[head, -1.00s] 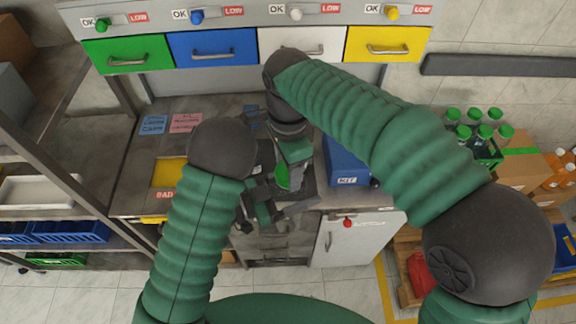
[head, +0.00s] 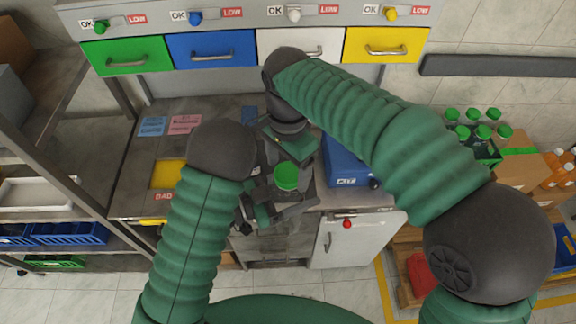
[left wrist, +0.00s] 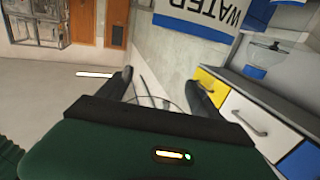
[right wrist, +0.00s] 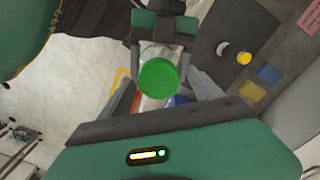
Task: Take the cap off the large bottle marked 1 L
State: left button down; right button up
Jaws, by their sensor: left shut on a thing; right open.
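The green cap (head: 287,176) sits on top of the bottle, whose body is mostly hidden below it; the 1 L mark does not show. My left gripper (head: 285,200) is shut on the bottle, just below the cap in the head view. In the left wrist view, its dark fingers (left wrist: 164,88) stand either side of something clear and hard to make out. My right gripper (right wrist: 160,86) is open, its fingers on either side of the round cap (right wrist: 158,77) in the right wrist view. I cannot tell whether the cap is loose.
The blue KIT box (head: 345,165) stands right of the grippers. Green (head: 126,54), blue, white and yellow (head: 388,45) drawers line the back. A yellow BAD area (head: 168,174) is at left. Green-capped bottles (head: 483,131) stand in a crate at far right.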

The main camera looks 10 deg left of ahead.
notch_tip(320, 180, up, 4)
jog(key=shift+r, duration=0.15)
jog(key=shift+c, duration=0.3)
jog(key=s+r+n, duration=0.1)
jog(key=s+r+n+g, duration=0.1)
jog(key=r+n, duration=0.1)
jog(key=shift+d+r+n+g+y, duration=0.15)
jog(key=shift+r+n+g+y, duration=0.05)
jog(key=shift+n+g+y, duration=0.1)
jog(key=n, duration=0.2)
jog(key=shift+w+n, duration=0.25)
jog(key=shift+n, duration=0.05)
jog(key=w+n+t, duration=0.1)
jog(key=n, duration=0.2)
jog(key=shift+w, duration=0.2)
jog(key=shift+f+n, duration=0.25)
jog(key=shift+n, duration=0.25)
notch_tip(320, 180, down, 8)
jog(key=shift+r, duration=0.25)
